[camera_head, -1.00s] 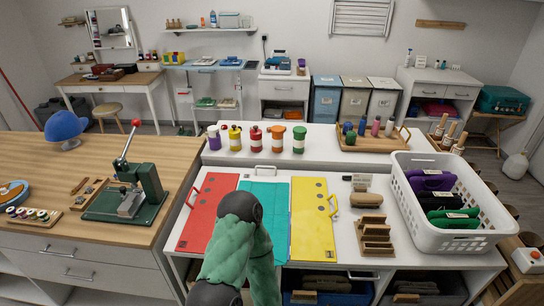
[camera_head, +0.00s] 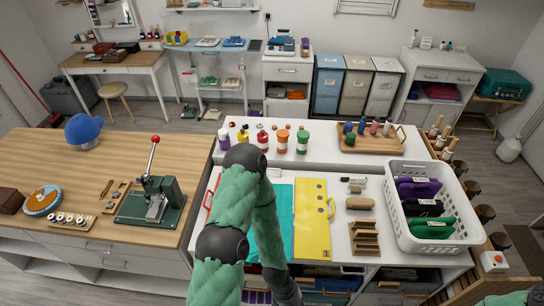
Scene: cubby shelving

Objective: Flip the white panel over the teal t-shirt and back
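The teal t-shirt (camera_head: 285,213) lies flat on the white worktop, left of the yellow panel (camera_head: 312,222). My green-sleeved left arm rises in front of it and hides much of it. The red panel is almost wholly hidden behind this arm; its red handle (camera_head: 209,199) shows at the left. I cannot make out the white panel; the area behind the t-shirt is partly covered by my arm. The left forearm bends down to a dark wrist at the bottom edge, with no fingers showing. Only a sliver of my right arm shows at the bottom right corner.
A white basket (camera_head: 404,232) with folded clothes stands right of the panels. A wooden stepped holder (camera_head: 364,238) and a brush (camera_head: 360,203) lie between. Several coloured bottles line the raised ledge behind. A green press (camera_head: 155,202) stands on the wooden counter at left.

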